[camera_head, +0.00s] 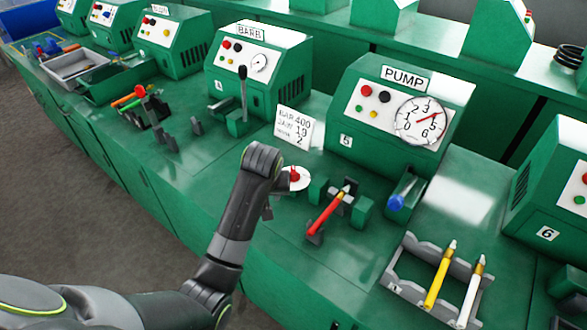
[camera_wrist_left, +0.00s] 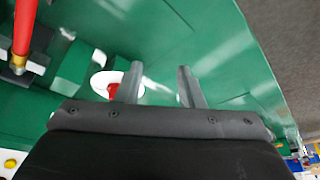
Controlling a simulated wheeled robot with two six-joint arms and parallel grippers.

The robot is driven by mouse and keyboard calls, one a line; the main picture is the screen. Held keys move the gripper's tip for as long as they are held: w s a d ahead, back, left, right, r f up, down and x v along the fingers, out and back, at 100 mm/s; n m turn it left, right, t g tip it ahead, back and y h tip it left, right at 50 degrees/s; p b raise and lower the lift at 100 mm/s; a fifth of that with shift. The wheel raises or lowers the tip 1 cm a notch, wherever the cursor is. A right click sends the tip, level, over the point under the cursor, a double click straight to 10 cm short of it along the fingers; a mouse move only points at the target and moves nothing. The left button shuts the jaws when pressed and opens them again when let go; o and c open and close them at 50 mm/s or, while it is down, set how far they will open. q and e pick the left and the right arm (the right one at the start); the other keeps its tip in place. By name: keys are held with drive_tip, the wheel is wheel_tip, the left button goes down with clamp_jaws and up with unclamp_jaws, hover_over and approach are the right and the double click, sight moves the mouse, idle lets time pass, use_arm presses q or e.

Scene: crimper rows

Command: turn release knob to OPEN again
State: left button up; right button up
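The release knob (camera_head: 295,175) is a red handle on a white disc in front of the PUMP station (camera_head: 390,115). I cannot read its marks or setting. My left gripper (camera_head: 268,208) is just left of the disc in the head view, its wrist hiding the disc's left edge. In the left wrist view the two fingers of the left gripper (camera_wrist_left: 162,85) stand apart with only green bench between them. The red knob (camera_wrist_left: 113,89) shows beside the left finger, outside the gap, partly hidden by the gripper. My right gripper is not in view.
A red-handled tool (camera_head: 327,212) lies in a green clamp right of the knob. A blue-ended cylinder (camera_head: 398,201) and a grey rack (camera_head: 395,284) with yellow and white tools are farther right. A card (camera_head: 294,127) stands behind the knob. The pump gauge (camera_head: 421,121) has a red needle.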

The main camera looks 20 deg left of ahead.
use_arm(q)
drive_tip(key=n, duration=0.1)
approach(294, 170)
drive_tip(key=p+x, duration=0.1)
drive_tip(key=x, duration=0.8)
drive_tip(key=shift+s, duration=0.1)
idle(0.3)
clamp_jaws()
